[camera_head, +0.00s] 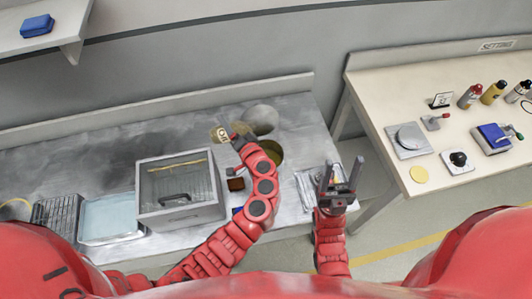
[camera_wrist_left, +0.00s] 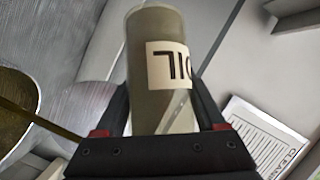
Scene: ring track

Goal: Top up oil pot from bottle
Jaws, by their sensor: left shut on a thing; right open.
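The oil bottle (camera_head: 220,133), olive with a cream label, is in my left gripper (camera_head: 237,133) at the back of the grey bench. The oil pot (camera_head: 276,152) is round with a dark yellow inside, right of my left gripper and partly behind the arm. The pot also shows at the left wrist view's edge (camera_wrist_left: 14,90). My right gripper (camera_head: 340,174) is open and empty, off the bench's right end.
A grey round object (camera_head: 262,117) is behind the pot. A glass-lidded box (camera_head: 180,212), a pale blue tray (camera_head: 108,217) and a dark rack (camera_head: 56,212) line the front left. A second table (camera_head: 445,195) is at right.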

